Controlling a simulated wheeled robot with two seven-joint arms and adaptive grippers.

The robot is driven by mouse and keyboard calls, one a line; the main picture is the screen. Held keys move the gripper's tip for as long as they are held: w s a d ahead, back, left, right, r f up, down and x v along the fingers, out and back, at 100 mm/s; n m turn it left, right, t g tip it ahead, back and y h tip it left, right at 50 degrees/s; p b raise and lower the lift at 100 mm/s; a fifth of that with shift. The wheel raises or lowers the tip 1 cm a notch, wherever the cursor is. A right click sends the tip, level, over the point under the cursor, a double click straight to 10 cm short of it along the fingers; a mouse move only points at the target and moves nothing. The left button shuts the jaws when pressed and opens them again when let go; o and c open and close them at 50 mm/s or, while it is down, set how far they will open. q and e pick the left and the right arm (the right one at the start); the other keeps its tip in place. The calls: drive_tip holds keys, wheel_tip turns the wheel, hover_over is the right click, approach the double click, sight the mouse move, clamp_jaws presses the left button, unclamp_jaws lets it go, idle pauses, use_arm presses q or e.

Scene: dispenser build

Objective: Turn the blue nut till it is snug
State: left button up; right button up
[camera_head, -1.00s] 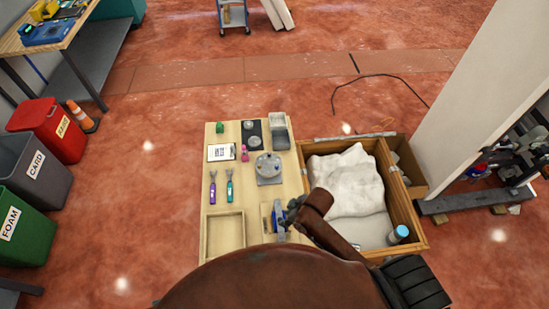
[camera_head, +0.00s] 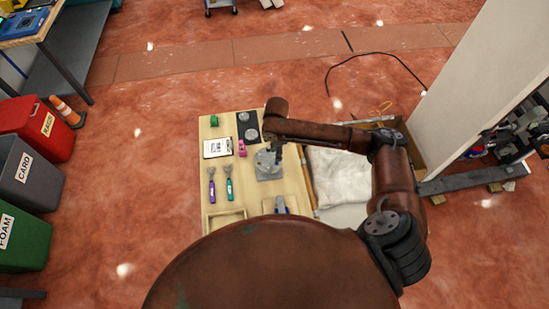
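A grey round fixture on a square plate (camera_head: 268,173) sits on the wooden work board (camera_head: 225,131). My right gripper (camera_head: 272,156) points down at the top of this fixture, and the arm hides part of it. I cannot tell whether its fingers touch anything or are open or shut. No blue nut can be made out; if it is at the fixture, it is too small or hidden. My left gripper is not in view.
A purple tool (camera_head: 211,187) and a teal tool (camera_head: 229,189) lie on the board. A pink item (camera_head: 242,148), a white label card (camera_head: 217,148) and a green block (camera_head: 214,120) lie behind. A crate with white cloth (camera_head: 340,176) stands to the right.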

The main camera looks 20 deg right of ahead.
drive_tip(key=shift+f, duration=3.2)
drive_tip(key=shift+c, duration=0.5)
clamp_jaws()
